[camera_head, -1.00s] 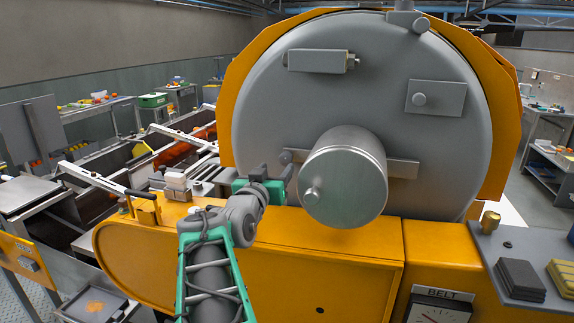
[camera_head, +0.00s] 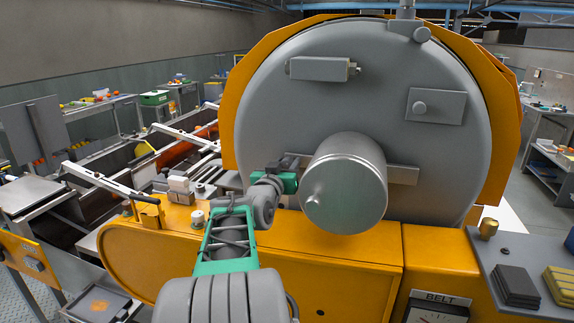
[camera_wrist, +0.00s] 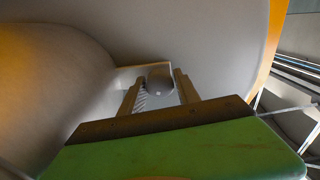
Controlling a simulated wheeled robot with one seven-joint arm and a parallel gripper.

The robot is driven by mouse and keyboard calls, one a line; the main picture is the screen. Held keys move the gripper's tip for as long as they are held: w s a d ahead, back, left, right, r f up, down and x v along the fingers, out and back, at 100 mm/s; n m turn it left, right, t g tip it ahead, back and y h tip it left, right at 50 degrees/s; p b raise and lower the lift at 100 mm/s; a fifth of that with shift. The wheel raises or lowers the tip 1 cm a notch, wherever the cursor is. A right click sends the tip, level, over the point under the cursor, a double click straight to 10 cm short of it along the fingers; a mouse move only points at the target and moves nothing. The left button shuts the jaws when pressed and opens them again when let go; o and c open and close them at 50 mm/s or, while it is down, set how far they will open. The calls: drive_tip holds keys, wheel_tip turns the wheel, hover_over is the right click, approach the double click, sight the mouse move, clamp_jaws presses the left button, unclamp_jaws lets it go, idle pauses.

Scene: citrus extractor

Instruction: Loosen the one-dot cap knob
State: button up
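A small rounded grey knob (camera_wrist: 160,80) stands on a pale plate in the wrist view, with what may be one faint pale dot on its lower face. My gripper (camera_wrist: 158,95) is open, its two fingers on either side of the knob, apparently with narrow gaps. I cannot tell whether they touch it. In the head view, my gripper (camera_head: 289,165) reaches the left end of the grey bar (camera_head: 403,174) on the round drum face (camera_head: 300,110). The knob there is hidden behind it.
A big metal cylinder (camera_head: 350,185) juts out just right of my gripper. The yellow housing (camera_head: 330,255) lies below. A grey shelf (camera_head: 510,245) with dark and yellow blocks is at the right.

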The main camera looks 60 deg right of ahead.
clamp_jaws()
drive_tip(key=n+b, duration=0.2)
drive_tip(key=shift+f+b, duration=0.25)
drive_tip(key=shift+b, duration=0.05)
drive_tip(key=n, duration=0.1)
drive_tip(key=n+b, duration=0.1)
drive_tip(key=shift+r+n, duration=0.25)
drive_tip(key=shift+n, duration=0.15)
drive_tip(key=shift+o, duration=2)
unclamp_jaws()
drive_tip(key=s+a+b, duration=0.1)
drive_tip(key=a+b, duration=0.1)
drive_tip(key=a, duration=0.5)
drive_tip(key=shift+a, duration=0.4)
